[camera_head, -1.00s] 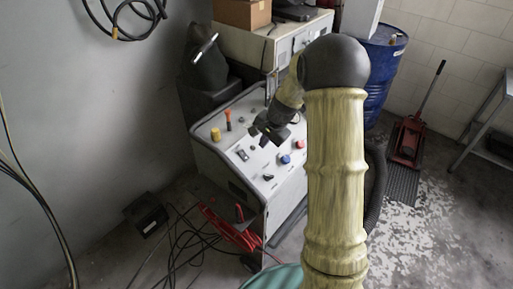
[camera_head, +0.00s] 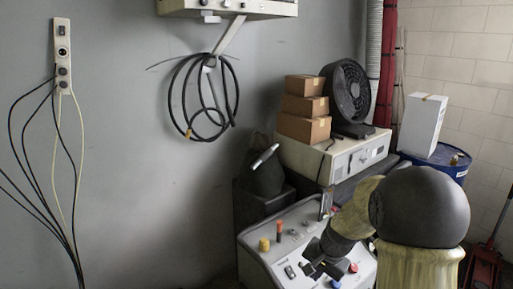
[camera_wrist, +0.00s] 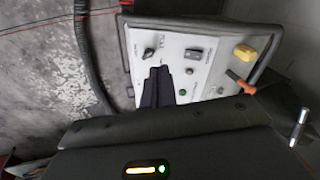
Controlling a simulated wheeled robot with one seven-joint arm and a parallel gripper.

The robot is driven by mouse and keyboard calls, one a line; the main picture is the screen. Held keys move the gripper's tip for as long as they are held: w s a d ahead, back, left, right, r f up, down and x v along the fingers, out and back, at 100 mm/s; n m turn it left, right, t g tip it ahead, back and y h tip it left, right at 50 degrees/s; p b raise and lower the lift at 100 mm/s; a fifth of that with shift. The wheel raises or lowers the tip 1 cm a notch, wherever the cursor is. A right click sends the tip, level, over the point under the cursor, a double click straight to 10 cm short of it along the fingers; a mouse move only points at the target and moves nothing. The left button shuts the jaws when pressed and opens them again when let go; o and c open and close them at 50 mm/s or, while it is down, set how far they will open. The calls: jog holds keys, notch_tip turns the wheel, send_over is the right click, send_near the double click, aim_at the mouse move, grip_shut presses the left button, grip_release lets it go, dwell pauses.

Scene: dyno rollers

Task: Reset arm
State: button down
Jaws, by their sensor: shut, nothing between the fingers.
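My gripper (camera_head: 316,268) is dark and shut, with nothing between its fingers. In the head view it is over the sloping face of a light grey control console (camera_head: 256,262). In the wrist view my closed fingertips (camera_wrist: 157,80) point at the console panel (camera_wrist: 136,42), and I cannot tell whether they touch it. My arm comes in from the lower right of the head view and hides part of the console. The panel bears a yellow knob (camera_head: 264,244), an orange-handled lever (camera_head: 279,230), a red button (camera_head: 353,268) and a blue button (camera_head: 335,283).
Behind the console, a white cabinet (camera_head: 329,162) carries brown boxes (camera_head: 304,130) and a black fan (camera_head: 348,92). A blue drum (camera_head: 457,172) with a white box (camera_head: 423,124) stands right. Cables (camera_head: 206,97) hang on the wall, with a socket strip (camera_head: 63,55) at left.

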jog(key=s+a+r+n, duration=0.1)
jog(key=s+n, duration=0.3)
jog(key=s, duration=0.4)
jog(key=s+a+r+n+h, duration=0.1)
jog(key=s+n, duration=0.2)
jog(key=s, duration=0.6)
jog(key=shift+a+n+h, duration=0.3)
jog(key=shift+a+n, duration=0.05)
jog(key=shift+n, duration=0.05)
jog(key=shift+s, duration=0.1)
